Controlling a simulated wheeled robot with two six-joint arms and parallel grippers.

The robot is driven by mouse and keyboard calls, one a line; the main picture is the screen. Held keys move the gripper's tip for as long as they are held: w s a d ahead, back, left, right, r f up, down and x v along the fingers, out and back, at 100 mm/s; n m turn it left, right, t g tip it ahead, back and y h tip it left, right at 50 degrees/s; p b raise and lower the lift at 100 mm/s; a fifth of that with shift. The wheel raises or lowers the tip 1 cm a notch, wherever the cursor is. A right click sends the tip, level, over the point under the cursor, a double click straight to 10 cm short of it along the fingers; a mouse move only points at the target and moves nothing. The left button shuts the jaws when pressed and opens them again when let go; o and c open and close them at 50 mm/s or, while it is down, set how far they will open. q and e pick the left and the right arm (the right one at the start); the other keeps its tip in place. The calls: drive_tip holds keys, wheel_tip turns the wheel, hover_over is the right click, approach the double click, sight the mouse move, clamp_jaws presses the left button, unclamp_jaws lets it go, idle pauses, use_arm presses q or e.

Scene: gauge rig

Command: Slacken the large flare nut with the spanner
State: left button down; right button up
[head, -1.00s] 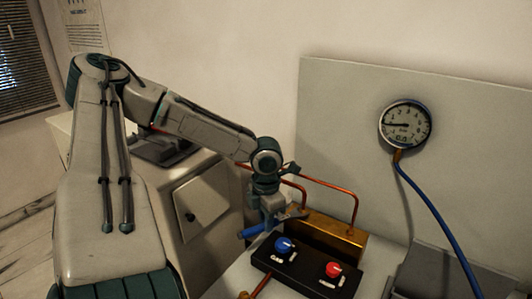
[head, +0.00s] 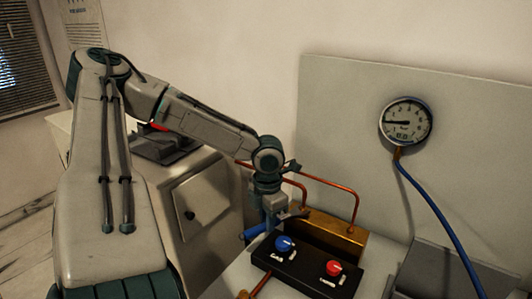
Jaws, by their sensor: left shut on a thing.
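My left gripper (head: 273,215) points down in front of the brass block (head: 335,232), at its left end. It is shut on the spanner, whose blue handle (head: 256,231) sticks out to the left of the jaws. A short grey metal part shows to the right of the jaws, near the block; I cannot tell if it is the spanner's head. The large flare nut cannot be made out; the gripper and wrist cover that area. I cannot tell whether the spanner sits on a nut. My right gripper is not in view.
Copper pipes (head: 330,183) arch over the brass block. A black valve box with a blue knob (head: 284,243) and a red knob (head: 333,268) stands just in front. A pressure gauge (head: 406,122) with a blue hose (head: 435,210) hangs on the grey panel at the right.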

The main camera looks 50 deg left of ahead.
use_arm(q)
drive_tip(key=shift+d+n+b, duration=0.75)
drive_tip(key=shift+d+n, duration=0.15)
drive_tip(key=shift+d, duration=0.2)
drive_tip(key=shift+w+d+n, duration=0.1)
drive_tip(key=shift+d+n, duration=0.95)
drive_tip(key=shift+n, duration=0.05)
idle(0.4)
drive_tip(key=shift+w+d+n, duration=0.3)
drive_tip(key=shift+d+n, duration=0.65)
drive_tip(key=shift+n, duration=0.05)
idle(0.6)
drive_tip(key=shift+w+d+n, duration=0.6)
drive_tip(key=shift+d+n, duration=0.25)
drive_tip(key=shift+n, duration=0.15)
idle(1.1)
drive_tip(key=shift+s+a+m+p, duration=0.5)
drive_tip(key=shift+a+m+p, duration=0.35)
drive_tip(key=shift+p, duration=1.05)
